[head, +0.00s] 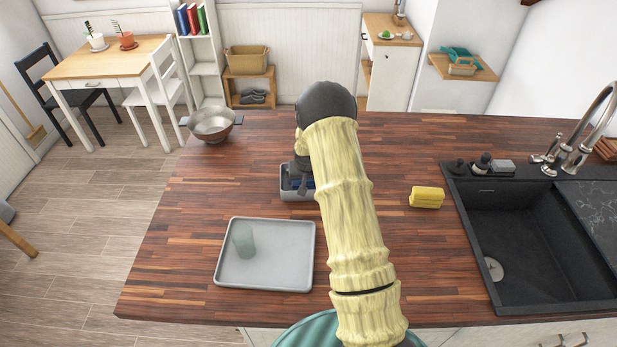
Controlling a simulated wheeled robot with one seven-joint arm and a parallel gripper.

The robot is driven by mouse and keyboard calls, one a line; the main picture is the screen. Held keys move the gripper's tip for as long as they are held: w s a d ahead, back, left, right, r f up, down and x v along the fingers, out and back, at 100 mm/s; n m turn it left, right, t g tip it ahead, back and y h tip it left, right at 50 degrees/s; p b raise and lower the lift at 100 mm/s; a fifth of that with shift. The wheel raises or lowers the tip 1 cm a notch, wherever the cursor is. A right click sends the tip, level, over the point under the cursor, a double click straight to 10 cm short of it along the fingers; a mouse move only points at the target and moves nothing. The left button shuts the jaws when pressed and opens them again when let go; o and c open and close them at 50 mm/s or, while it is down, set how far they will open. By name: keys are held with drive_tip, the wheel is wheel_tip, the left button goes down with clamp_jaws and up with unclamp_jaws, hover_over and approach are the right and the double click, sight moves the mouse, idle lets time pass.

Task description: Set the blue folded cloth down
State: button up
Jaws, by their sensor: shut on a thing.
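The blue folded cloth (310,184) shows only as a small blue patch beside and behind my gripper's fingers. My gripper (301,186) points down at the middle of the wooden counter, partly hidden by my arm. It is shut on the cloth, at a small grey tray (287,196). The cloth appears within the outline of this tray. Whether it touches the tray's floor cannot be told, since my arm covers the tray's right part.
A larger grey tray (230,279) with a translucent cup (244,240) lies in front, to the left. A metal pot (212,124) stands at the back left. A yellow folded cloth (427,197) lies right of my arm, near the dark sink (520,240). The wooden counter (400,270) has free room between.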

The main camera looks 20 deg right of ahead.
drive_tip(key=shift+f, duration=0.1)
drive_tip(key=o, duration=0.7)
drive_tip(key=shift+o, duration=0.2)
drive_tip(key=shift+s+r, duration=0.1)
drive_tip(key=shift+r, duration=0.5)
drive_tip(key=b+v, duration=0.3)
drive_tip(key=v, duration=0.8)
drive_tip(key=shift+s+a, duration=0.15)
